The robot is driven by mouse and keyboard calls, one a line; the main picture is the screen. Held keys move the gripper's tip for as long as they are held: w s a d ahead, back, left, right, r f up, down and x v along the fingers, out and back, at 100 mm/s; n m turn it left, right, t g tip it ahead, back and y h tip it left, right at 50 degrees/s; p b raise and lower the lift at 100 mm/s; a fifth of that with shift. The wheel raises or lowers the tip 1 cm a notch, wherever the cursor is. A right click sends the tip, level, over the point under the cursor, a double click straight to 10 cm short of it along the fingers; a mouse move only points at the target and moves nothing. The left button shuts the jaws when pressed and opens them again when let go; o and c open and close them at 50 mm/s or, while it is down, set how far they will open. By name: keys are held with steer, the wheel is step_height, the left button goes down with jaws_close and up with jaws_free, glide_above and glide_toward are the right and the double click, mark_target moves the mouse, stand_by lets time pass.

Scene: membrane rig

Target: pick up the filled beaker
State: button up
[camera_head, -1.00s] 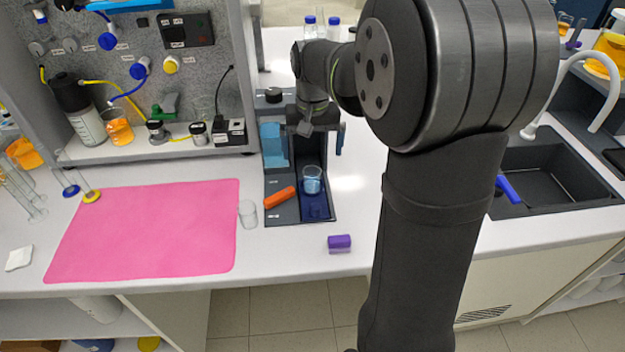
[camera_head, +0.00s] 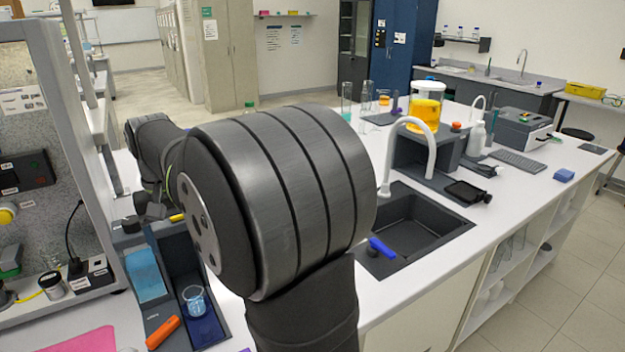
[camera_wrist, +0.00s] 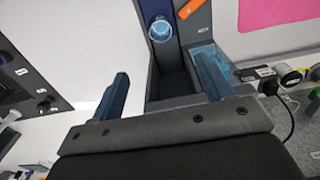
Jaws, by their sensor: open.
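The filled beaker (camera_head: 194,299), a small clear glass with pale blue liquid, stands upright on the blue floor of a dark grey rig tray (camera_head: 176,262). In the wrist view the beaker (camera_wrist: 160,29) shows near the top, beyond the fingertips and apart from them. My gripper (camera_wrist: 162,82) is open and empty, its two blue-grey fingers spread wide. In the head view my arm hides most of the gripper.
An orange block (camera_head: 163,332) lies on the tray left of the beaker. A pink mat (camera_head: 85,341) lies at the lower left. A sink (camera_head: 410,222) with a white tap (camera_head: 412,130) is at the right.

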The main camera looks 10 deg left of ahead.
steer(key=shift+c, duration=0.6)
steer(key=n, duration=1.1)
glide_above(192, 297)
steer(key=s+d, duration=0.1)
steer(key=d, duration=0.1)
step_height(192, 297, down, 13)
steer(key=shift+f, duration=0.2)
steer(key=f, duration=0.3)
steer(key=a+f, duration=0.1)
steer(key=f, duration=0.1)
steer(key=shift+f, duration=0.25)
steer(key=c, duration=1.1)
